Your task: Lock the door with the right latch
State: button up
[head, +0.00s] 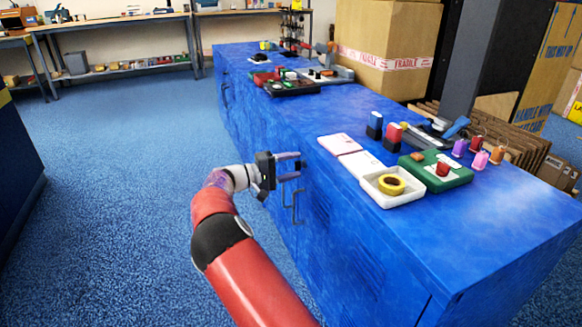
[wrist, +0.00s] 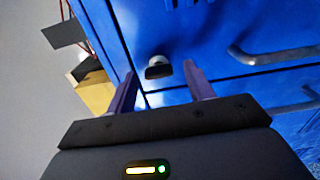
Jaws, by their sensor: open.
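A blue cabinet (head: 390,245) with doors and bar handles stands to the right of my arm in the head view. My gripper (head: 298,165) is open and empty beside the cabinet's front, just above a dark bar handle (head: 294,205). In the wrist view my gripper's fingers (wrist: 160,73) are spread apart, with a small dark latch with a pale round base (wrist: 158,69) showing between and beyond their tips. It sits on the blue door face near a seam. A grey bar handle (wrist: 275,55) is to its right. I cannot make out the latch in the head view.
The cabinet top holds a white tray with yellow tape (head: 392,187), a green box (head: 435,171), pink and white pads (head: 350,152) and several spools. Large cartons (head: 385,45) stand behind. The blue carpet (head: 130,200) left of my arm is clear.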

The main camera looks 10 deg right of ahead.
jog(key=s+a, duration=0.1)
jog(key=a, duration=0.6)
jog(key=shift+s+a+b, duration=0.25)
jog(key=shift+a+b, duration=0.05)
jog(key=shift+a, duration=0.05)
jog(key=shift+a, duration=0.1)
